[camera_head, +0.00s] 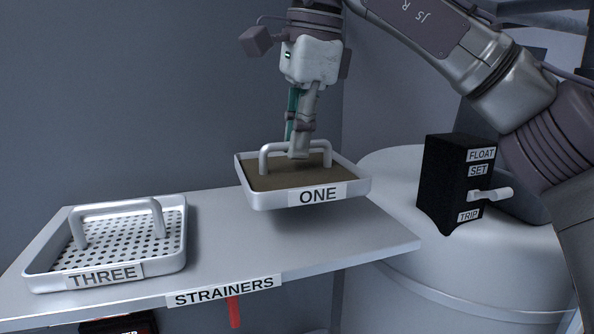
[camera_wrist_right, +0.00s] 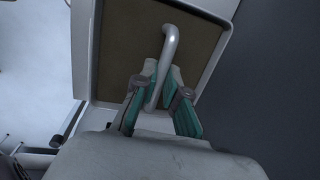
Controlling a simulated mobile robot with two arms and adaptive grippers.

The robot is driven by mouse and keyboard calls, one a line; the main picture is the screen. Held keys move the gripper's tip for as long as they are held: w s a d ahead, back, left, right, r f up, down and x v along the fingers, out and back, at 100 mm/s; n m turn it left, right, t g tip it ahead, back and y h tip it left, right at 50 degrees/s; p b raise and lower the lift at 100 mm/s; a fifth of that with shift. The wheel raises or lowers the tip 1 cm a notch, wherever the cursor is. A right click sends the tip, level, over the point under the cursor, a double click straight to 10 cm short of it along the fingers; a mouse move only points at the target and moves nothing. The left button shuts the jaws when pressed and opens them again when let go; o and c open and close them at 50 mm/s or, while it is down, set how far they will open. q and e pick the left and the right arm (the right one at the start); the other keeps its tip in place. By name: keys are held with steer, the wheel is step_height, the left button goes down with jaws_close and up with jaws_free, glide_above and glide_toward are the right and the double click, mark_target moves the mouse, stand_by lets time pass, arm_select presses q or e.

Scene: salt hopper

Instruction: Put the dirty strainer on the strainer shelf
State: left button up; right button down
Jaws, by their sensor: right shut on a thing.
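The dirty strainer, labelled ONE (camera_head: 262,199), is a white tray filled with brown matter, with a grey arched handle. My right gripper (camera_head: 299,152) is shut on its handle from above. The strainer hangs roughly level just above the right part of the strainer shelf (camera_head: 225,235), with a shadow below it; the exact gap is hard to tell. In the right wrist view the fingers (camera_wrist_right: 158,95) close around the handle, and the brown fill (camera_wrist_right: 125,40) shows behind. My left gripper is out of view.
A clean perforated strainer labelled THREE (camera_head: 105,275) sits at the shelf's left end. The shelf between the two strainers is bare. A black box marked FLOAT, SET and TRIP (camera_head: 445,180), with a lever, stands right of the shelf on a pale rounded vessel (camera_head: 440,275). A wall is behind.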

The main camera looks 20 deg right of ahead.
mark_target(294, 163)
steer(key=f, duration=0.1)
steer(key=w+f, duration=0.1)
steer(key=f, duration=0.1)
steer(key=shift+w, duration=0.1)
steer(key=shift+w+f+p, duration=0.1)
steer(key=shift+f+p, duration=0.25)
steer(key=shift+f, duration=0.3)
steer(key=shift+s, duration=0.35)
steer(key=c, duration=1.7)
jaws_free()
steer(key=shift+f, duration=0.1)
steer(key=o, duration=0.5)
steer(key=shift+w+a, duration=0.1)
steer(key=shift+w, duration=0.05)
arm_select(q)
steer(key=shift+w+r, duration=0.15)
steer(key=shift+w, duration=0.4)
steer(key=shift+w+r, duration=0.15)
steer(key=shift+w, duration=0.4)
